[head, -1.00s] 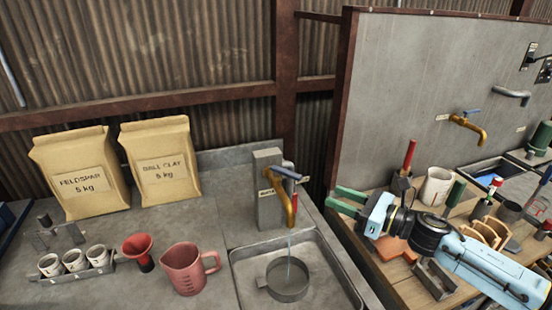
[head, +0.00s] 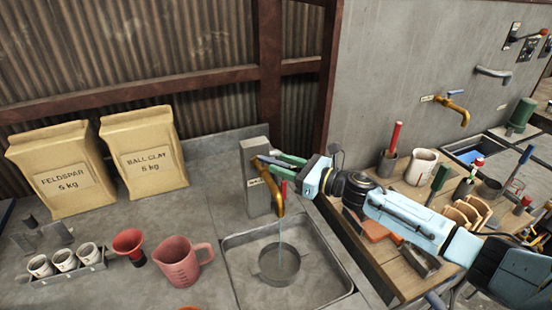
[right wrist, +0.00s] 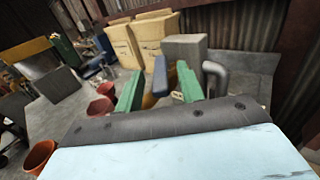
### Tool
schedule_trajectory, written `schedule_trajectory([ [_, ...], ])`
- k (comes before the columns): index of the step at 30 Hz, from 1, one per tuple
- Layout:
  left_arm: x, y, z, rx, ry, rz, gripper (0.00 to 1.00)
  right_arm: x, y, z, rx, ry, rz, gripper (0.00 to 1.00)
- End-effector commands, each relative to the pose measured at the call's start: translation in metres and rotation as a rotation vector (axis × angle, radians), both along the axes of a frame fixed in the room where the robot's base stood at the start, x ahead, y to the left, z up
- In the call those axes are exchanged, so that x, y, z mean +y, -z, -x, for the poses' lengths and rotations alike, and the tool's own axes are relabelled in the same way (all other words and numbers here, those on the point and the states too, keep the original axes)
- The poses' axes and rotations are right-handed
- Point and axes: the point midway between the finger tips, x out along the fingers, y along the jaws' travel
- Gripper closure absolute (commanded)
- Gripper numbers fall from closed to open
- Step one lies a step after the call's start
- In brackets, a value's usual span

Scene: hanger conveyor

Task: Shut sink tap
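The sink tap (head: 279,203) has a brass spout on a grey block (head: 254,180). A thin stream of water (head: 281,235) runs from it into a round grey pot (head: 279,266) in the sink (head: 235,272). My right gripper (head: 280,165) is at the top of the tap, its green fingers around the handle area and partly hiding it. In the right wrist view, the tap's blue lever (right wrist: 160,76) stands between the two spread green fingers (right wrist: 158,90), with gaps visible on both sides. My left gripper is not in view.
A pink jug (head: 180,265), a red funnel (head: 129,243) and a rack of small cups (head: 65,262) stand left of the sink. Two bags (head: 145,155) stand behind them. A wooden bench (head: 385,255) with tools and a second brass tap (head: 455,108) are at the right.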

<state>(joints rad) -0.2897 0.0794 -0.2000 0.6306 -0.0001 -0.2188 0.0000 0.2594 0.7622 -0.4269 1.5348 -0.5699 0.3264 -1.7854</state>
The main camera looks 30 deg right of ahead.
Motion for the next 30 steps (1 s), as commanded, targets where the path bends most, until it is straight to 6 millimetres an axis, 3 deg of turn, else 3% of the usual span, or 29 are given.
schedule_trajectory([
  [6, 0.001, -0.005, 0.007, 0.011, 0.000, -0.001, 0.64, 0.012, -0.001, -0.019, -0.001, 0.001, 0.000, 0.62],
  [17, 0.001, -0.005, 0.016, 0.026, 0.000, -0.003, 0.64, 0.015, 0.001, -0.022, 0.001, 0.000, 0.001, 0.62],
  [25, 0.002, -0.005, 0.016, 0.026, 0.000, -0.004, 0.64, 0.015, 0.001, -0.022, 0.000, 0.000, 0.000, 0.97],
  [30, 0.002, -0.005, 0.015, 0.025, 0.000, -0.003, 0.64, 0.015, 0.000, -0.021, 0.000, 0.000, 0.000, 1.00],
])
